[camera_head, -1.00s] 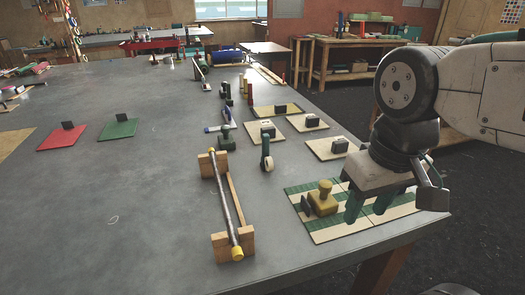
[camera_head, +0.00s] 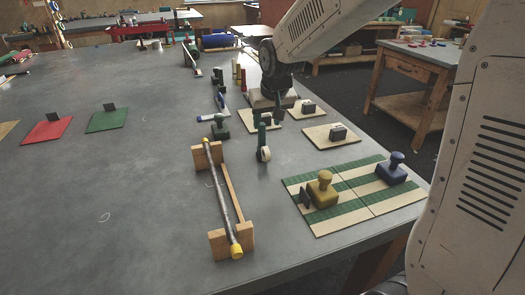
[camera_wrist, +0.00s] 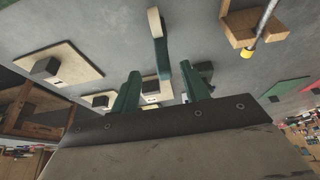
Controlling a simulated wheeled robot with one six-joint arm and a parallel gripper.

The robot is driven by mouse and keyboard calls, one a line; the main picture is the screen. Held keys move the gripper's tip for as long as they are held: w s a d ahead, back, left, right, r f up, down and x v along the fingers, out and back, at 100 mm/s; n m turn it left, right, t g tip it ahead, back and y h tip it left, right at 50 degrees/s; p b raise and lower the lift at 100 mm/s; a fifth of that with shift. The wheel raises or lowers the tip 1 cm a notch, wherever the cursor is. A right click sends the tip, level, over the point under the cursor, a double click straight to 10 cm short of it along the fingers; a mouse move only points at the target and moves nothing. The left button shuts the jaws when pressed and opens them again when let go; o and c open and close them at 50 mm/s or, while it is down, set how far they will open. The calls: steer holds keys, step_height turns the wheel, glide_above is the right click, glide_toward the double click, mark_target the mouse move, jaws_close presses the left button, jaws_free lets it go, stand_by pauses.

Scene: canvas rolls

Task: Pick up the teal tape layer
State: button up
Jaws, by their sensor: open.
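The teal tape layer (camera_head: 263,143) stands on the grey table, right of the wooden rack, its pale wheel toward the near side. My gripper (camera_head: 267,118) is open and empty, just beyond and above it in the head view, and partly overlaps its handle. In the wrist view the tape layer (camera_wrist: 159,45) shows between and beyond the two green fingers (camera_wrist: 161,72), with its teal end near the gap. I see no contact, but the exact height gap cannot be told.
A wooden rack (camera_head: 232,195) with a metal rod stands left. A dark green tool (camera_head: 219,128) stands close by, also behind one finger in the wrist view. Yellow (camera_head: 322,190) and blue (camera_head: 391,169) stamps stand on green-and-cream mats at right. Cream boards (camera_head: 331,137) lie behind.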

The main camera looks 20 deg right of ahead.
mark_target(263, 127)
steer(key=x, duration=0.4)
steer(key=w+x, duration=0.1)
steer(key=x, duration=0.3)
steer(key=shift+a+r, duration=0.15)
steer(key=shift+r, duration=0.05)
steer(key=shift+c, duration=0.3)
jaws_close()
